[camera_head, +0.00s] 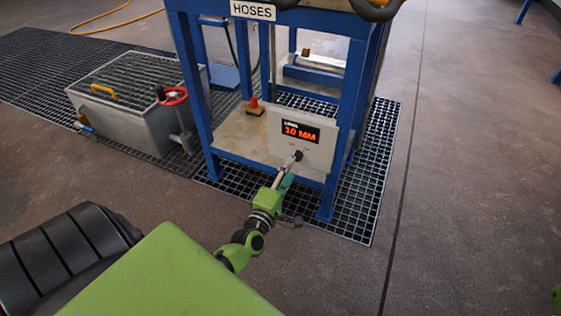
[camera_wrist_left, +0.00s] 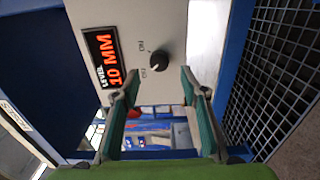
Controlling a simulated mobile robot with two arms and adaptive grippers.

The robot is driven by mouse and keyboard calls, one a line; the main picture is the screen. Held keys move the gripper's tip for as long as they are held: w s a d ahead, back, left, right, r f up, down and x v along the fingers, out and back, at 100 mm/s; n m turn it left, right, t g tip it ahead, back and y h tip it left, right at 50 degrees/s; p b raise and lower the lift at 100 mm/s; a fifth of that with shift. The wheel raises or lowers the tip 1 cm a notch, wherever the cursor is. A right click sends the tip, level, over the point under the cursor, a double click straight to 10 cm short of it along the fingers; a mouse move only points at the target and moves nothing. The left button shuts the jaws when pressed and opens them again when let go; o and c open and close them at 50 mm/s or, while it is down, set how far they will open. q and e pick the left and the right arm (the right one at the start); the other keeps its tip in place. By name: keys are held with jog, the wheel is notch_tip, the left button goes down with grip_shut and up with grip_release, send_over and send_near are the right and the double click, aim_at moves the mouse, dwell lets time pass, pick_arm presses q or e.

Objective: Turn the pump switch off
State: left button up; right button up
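The pump switch is a round black knob (camera_wrist_left: 158,60) on a pale control panel (camera_head: 318,152) mounted on a blue frame. In the head view the knob (camera_head: 298,155) shows just past my fingertips. Small labels sit beside it; its pointer direction is too small to tell. A display (camera_head: 301,132) above it reads LEVEL 10 MM in red. My left gripper (camera_head: 292,164) is at the front of the panel. In the left wrist view its two green-padded fingers (camera_wrist_left: 158,73) are spread apart, with the knob ahead between the tips, apparently not gripped. My right gripper is out of view.
The blue frame (camera_head: 196,90) bears a HOSES sign (camera_head: 253,10). A red-topped item (camera_head: 254,104) stands on its lower shelf. A grey tank (camera_head: 125,110) with a red handwheel (camera_head: 173,96) stands left. The floor at right (camera_head: 470,150) is clear.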

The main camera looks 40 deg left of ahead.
pick_arm(q)
jog(key=v, duration=0.6)
jog(key=shift+s, duration=0.3)
jog(key=shift+d, duration=0.15)
